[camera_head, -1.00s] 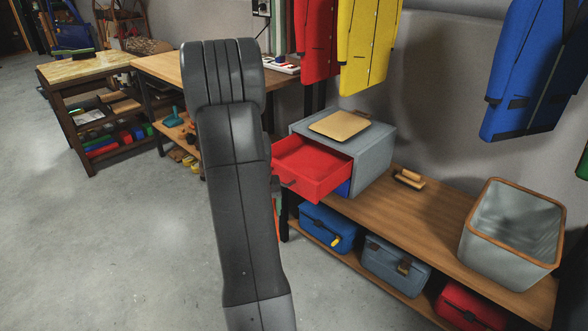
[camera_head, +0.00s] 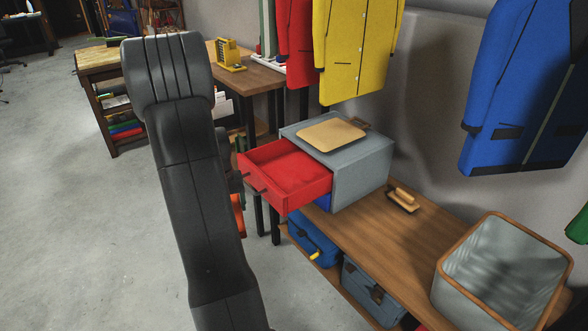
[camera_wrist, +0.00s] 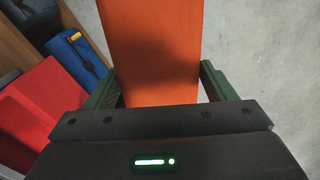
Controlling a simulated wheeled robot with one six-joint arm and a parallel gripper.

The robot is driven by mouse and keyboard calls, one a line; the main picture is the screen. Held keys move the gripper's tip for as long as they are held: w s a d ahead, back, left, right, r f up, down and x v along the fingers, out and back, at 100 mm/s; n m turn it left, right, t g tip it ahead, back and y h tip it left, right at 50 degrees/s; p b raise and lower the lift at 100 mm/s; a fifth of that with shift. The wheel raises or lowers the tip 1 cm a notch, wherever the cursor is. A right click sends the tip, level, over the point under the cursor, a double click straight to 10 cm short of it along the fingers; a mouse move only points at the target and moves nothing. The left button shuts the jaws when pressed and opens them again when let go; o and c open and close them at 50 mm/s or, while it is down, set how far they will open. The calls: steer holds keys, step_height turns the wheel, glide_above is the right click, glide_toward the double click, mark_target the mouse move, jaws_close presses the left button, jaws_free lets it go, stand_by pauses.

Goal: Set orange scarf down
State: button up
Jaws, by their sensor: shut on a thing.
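The orange scarf (camera_wrist: 150,50) hangs from my gripper (camera_wrist: 160,90) in the wrist view, spread flat between the two green fingers. Its far end runs out of the top of that view, over the grey floor. In the head view only a small orange strip of the scarf (camera_head: 238,215) shows beside my arm, left of the open red drawer.
The red drawer (camera_head: 285,170) stands open from a grey cabinet (camera_head: 365,165) on a wooden bench (camera_head: 400,235). A tan board (camera_head: 330,134) lies on the cabinet. A grey bin (camera_head: 505,270) and a brush (camera_head: 403,200) are on the bench. Toolboxes sit below.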

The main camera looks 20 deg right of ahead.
steer(key=shift+r+p, duration=0.35)
steer(key=shift+r, duration=0.4)
steer(key=s+d+r+n, duration=0.4)
steer(key=s+d, duration=0.7)
steer(key=d, duration=0.3)
steer(key=shift+s+r, duration=0.35)
steer(key=shift+r, duration=0.3)
